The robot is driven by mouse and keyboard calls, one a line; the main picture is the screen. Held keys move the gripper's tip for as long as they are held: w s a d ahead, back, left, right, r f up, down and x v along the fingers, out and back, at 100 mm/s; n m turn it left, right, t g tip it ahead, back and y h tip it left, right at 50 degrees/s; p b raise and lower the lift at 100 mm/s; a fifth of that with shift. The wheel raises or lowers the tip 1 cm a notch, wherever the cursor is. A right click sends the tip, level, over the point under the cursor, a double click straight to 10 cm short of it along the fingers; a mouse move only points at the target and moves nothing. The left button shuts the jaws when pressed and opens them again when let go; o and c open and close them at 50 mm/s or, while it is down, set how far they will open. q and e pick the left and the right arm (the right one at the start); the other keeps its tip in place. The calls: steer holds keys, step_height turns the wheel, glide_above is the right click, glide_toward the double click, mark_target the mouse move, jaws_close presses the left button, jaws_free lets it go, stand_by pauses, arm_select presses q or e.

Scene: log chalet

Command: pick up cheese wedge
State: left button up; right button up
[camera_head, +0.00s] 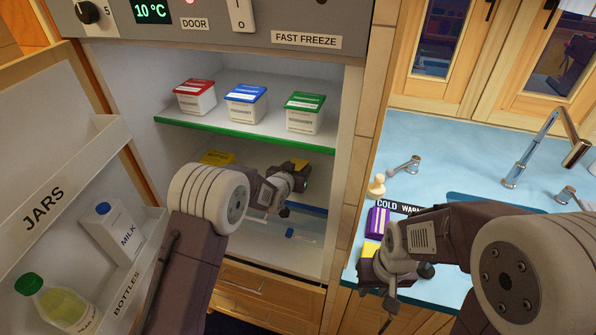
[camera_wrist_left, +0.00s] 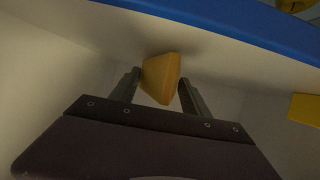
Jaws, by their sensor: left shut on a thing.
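The cheese wedge (camera_wrist_left: 160,77) is an orange-yellow block between the two fingers of my left gripper (camera_wrist_left: 159,88) in the left wrist view. My left gripper is shut on it, inside the fridge. In the head view my left gripper (camera_head: 290,180) reaches in below the green-edged shelf, and a small yellow part of the wedge (camera_head: 300,164) shows beyond its fingers. Whether the wedge touches the shelf under it is hard to tell. My right gripper (camera_head: 385,275) is over the counter's front edge, at the right of the fridge; its finger gap is not clear.
Red-, blue- and green-lidded tubs stand on the green-edged shelf (camera_head: 240,128) above my left arm. A yellow package (camera_head: 217,157) lies behind that arm. Milk (camera_head: 112,232) and a green-capped bottle (camera_head: 60,305) sit in the open door. A purple item (camera_head: 378,221) is on the counter.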

arm_select(q)
steer(key=r, duration=0.4)
steer(key=a+r, duration=0.1)
steer(key=r, duration=0.1)
steer(key=shift+w+a+r+b, duration=0.1)
steer(key=shift+w+r+b, duration=0.1)
steer(key=shift+r+b, duration=0.15)
steer(key=w+a+p, duration=0.1)
steer(key=w+a, duration=0.1)
steer(key=a, duration=0.3)
steer(key=w+a+p, duration=0.1)
steer(key=a, duration=0.5)
steer(key=w+a+p, duration=0.2)
steer(key=a, duration=0.4)
steer(key=shift+w+a, duration=0.1)
steer(key=shift+w, duration=0.2)
steer(key=shift+a, duration=0.2)
